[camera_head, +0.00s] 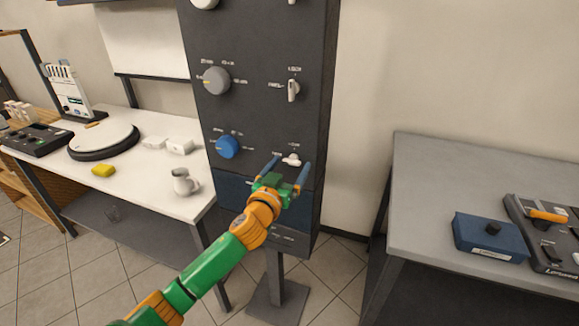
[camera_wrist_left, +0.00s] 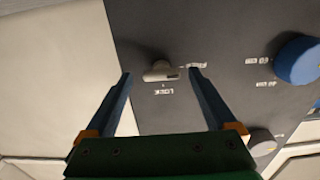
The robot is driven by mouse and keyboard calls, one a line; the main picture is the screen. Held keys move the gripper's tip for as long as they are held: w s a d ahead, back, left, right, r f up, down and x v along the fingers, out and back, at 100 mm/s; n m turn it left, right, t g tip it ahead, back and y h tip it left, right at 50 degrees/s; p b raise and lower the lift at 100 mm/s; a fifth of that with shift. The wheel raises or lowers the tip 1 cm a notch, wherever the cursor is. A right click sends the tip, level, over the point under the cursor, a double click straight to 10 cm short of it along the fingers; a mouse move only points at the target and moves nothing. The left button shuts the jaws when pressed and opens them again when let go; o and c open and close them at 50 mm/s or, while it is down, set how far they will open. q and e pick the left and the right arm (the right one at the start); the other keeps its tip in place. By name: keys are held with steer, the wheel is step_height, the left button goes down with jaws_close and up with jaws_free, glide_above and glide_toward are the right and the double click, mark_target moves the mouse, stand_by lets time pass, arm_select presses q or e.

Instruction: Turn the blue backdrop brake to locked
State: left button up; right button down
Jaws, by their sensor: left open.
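A tall dark panel (camera_head: 258,110) carries knobs and small white levers. In the lowest row is a blue knob (camera_head: 228,147), with a small white lever (camera_head: 293,160) to its right. In the left wrist view, which is upside down, the lever (camera_wrist_left: 160,72) lies roughly sideways. Its marked end points at the small label beside it, not at the LOCK label (camera_wrist_left: 165,92). My left gripper (camera_head: 289,166) is open in front of this lever. In the left wrist view its fingers stand on either side of the lever, apart from it. My right gripper is not in view.
Above, a grey knob (camera_head: 216,80) and another white lever (camera_head: 293,90) sit on the panel. A white table (camera_head: 145,185) with a jug (camera_head: 185,182) stands left. A grey table (camera_head: 450,180) with a blue box (camera_head: 490,238) stands right.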

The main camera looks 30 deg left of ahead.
arm_select(q)
steer(key=shift+a, duration=0.1)
steer(key=c, duration=1.4)
steer(key=m+p, duration=0.1)
steer(key=m, duration=0.2)
steer(key=shift+m, duration=0.3)
steer(key=m+p, duration=0.1)
steer(key=m, duration=0.4)
steer(key=shift+p, duration=0.3)
steer(key=m+p, duration=0.1)
steer(key=m, duration=0.4)
steer(key=shift+m+p, duration=0.4)
steer(key=shift+m, duration=1.7)
steer(key=shift+f, duration=0.1)
